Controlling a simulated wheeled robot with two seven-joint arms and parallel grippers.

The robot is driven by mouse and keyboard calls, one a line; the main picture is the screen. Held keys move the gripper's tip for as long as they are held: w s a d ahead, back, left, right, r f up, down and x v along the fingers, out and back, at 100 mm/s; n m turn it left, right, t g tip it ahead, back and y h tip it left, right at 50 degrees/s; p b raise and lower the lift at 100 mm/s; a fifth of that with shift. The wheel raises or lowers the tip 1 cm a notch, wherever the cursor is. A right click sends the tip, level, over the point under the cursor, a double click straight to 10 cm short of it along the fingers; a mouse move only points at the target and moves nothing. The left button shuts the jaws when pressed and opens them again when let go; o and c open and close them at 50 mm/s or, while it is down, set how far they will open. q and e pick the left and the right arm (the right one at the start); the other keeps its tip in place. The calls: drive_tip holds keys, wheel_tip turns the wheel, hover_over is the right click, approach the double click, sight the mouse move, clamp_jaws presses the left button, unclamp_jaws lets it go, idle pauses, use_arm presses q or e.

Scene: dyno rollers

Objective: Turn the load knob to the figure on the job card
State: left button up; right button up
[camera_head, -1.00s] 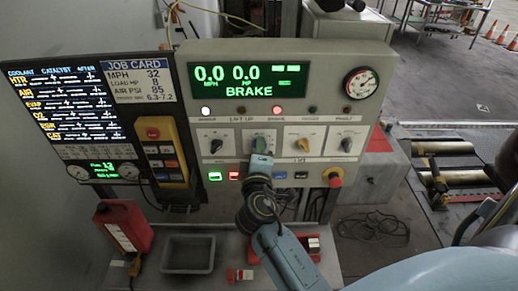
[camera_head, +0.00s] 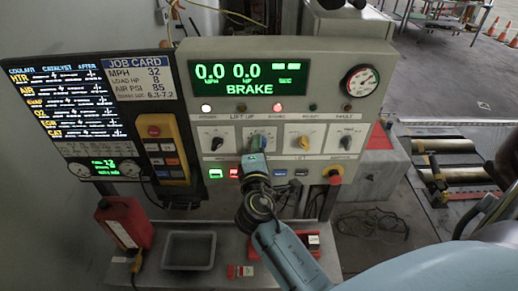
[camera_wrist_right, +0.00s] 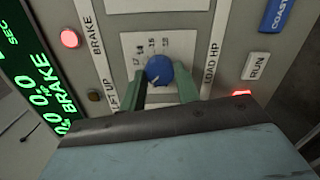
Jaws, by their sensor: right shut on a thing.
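The load knob (camera_wrist_right: 158,69) is a round blue knob on a pale dial plate in the right wrist view, beside the label LOAD HP. Figures around 14 to 18 show on the plate; others are hidden by my gripper. A pale mark shows on the knob, but its reading is unclear. The knob also shows in the head view (camera_head: 258,142). My right gripper (camera_wrist_right: 160,88) is shut on it, one green finger on each side. The job card (camera_head: 138,78) reads MPH 32, LOAD HP 8, AIR PSI 85. My left gripper is not in view.
The display (camera_head: 250,79) reads 0.0, 0.0 and BRAKE. Other knobs flank the load knob, with buttons below. A yellow pendant (camera_head: 165,147) hangs at left. A red emergency stop (camera_head: 335,174) is at right. A grey tray (camera_head: 189,250) and red can (camera_head: 124,222) stand below.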

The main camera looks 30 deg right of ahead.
drive_tip(key=o, duration=1)
drive_tip(key=shift+c, duration=0.2)
drive_tip(key=shift+s+a, duration=0.1)
drive_tip(key=b+v, duration=0.4)
drive_tip(key=v, duration=0.9)
drive_tip(key=shift+s+f, duration=0.1)
drive_tip(key=shift+f, duration=0.05)
